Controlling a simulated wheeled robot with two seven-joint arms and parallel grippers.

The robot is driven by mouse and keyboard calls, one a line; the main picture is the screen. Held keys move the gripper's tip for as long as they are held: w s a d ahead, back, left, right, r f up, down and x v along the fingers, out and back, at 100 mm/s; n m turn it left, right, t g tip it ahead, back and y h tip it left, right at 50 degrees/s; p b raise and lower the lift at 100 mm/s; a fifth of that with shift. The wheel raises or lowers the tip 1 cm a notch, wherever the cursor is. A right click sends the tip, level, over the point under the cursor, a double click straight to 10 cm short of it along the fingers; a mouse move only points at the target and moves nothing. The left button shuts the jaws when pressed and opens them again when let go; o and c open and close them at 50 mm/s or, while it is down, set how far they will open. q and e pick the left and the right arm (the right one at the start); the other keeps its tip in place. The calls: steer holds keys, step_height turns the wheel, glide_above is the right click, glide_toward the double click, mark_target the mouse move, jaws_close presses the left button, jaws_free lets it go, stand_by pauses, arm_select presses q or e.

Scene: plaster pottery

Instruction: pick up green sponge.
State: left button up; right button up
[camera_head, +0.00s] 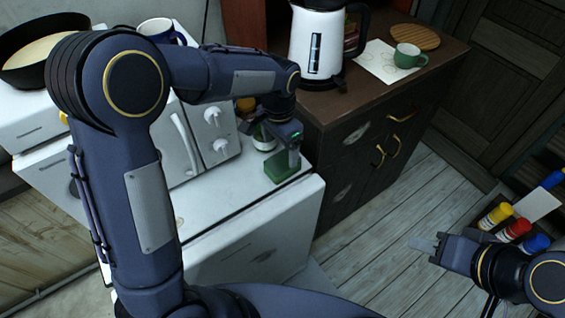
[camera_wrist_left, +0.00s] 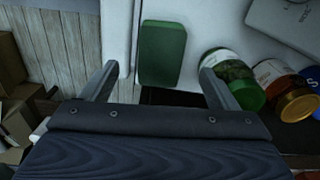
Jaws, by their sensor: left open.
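The green sponge (camera_head: 288,166) lies on the white worktop (camera_head: 235,205), near its right corner. In the left wrist view the sponge (camera_wrist_left: 162,53) is a dark green block ahead of the fingers, between their lines. My left gripper (camera_head: 290,140) is over the sponge in the head view. Its two fingers stand wide apart in the left wrist view (camera_wrist_left: 160,85), with nothing held. In the head view the gripper partly covers the sponge. My right gripper (camera_head: 425,243) is at the lower right, over the floor, far from the sponge. Its finger gap is not clear.
A jar with a green lid (camera_wrist_left: 232,75) stands close beside the sponge, with more jars (camera_wrist_left: 297,103) further right. A white oven (camera_head: 200,130) is behind. A dark cabinet (camera_head: 370,110) bears a kettle (camera_head: 318,45) and a green cup (camera_head: 408,56).

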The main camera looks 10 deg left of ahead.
mark_target(283, 160)
arm_select(q)
steer(key=shift+w+d+f, duration=0.1)
steer(key=shift+d+f, duration=0.15)
steer(key=shift+f, duration=0.15)
steer(key=f, duration=0.5)
steer(key=f+p, duration=0.1)
steer(key=f, duration=0.1)
steer(key=shift+w+f, duration=0.15)
steer(key=shift+w, duration=0.2)
steer(key=c, duration=0.9)
